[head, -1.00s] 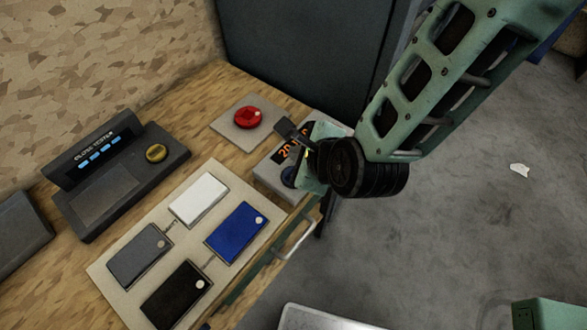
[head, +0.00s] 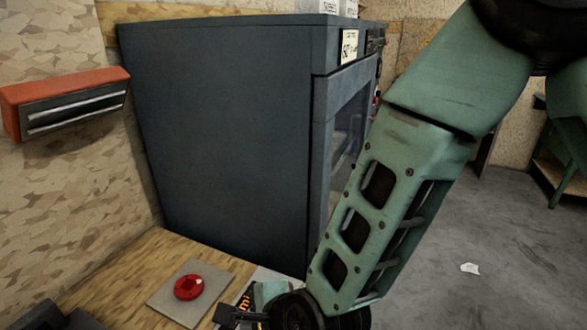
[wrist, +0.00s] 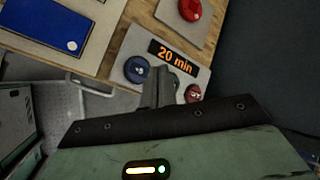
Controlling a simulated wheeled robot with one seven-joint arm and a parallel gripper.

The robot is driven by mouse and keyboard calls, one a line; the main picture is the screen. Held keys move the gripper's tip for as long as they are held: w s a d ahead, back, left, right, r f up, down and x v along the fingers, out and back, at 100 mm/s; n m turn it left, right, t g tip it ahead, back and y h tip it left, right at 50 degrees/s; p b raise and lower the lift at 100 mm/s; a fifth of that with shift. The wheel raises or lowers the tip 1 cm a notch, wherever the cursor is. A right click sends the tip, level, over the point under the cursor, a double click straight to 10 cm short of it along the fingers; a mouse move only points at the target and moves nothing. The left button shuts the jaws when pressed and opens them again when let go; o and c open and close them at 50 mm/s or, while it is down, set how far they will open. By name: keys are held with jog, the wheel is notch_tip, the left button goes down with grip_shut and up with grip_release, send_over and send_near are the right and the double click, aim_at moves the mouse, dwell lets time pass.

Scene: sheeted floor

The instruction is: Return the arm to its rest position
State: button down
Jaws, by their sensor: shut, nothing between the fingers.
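My gripper (wrist: 158,88) shows in the wrist view with its fingers together and nothing between them. It is over the timer box (wrist: 178,62), whose display reads "20 min". The box has a blue knob (wrist: 137,69) at left and a red button (wrist: 193,93) at right. A green button is partly hidden behind the fingers. I cannot tell whether the fingers touch the box. In the head view my gripper (head: 228,316) is at the bottom edge, partly cut off, with my green arm reaching down to it.
A large dark cabinet (head: 220,130) stands behind the bench. A red knob on a plate (head: 188,287) sits left of the gripper. A red wall box (head: 65,100) hangs at left. A blue panel (wrist: 48,25) lies on the bench in the wrist view. Open floor (head: 450,290) is at right.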

jog(key=s+d+r+n+g+h, duration=0.1)
jog(key=s+d+r+n+h, duration=0.1)
jog(key=d+n, duration=0.5)
jog(key=s+d+r+n+g+h, duration=0.2)
jog(key=s+d+r+n, duration=0.2)
jog(key=d+r+n, duration=0.2)
jog(key=s+d+r+n+g+h, duration=0.2)
jog(key=s+d+r+n, duration=0.2)
jog(key=d+n, duration=0.4)
jog(key=shift+d+r+n, duration=0.25)
jog(key=shift+d+n, duration=0.05)
jog(key=shift+d, duration=0.4)
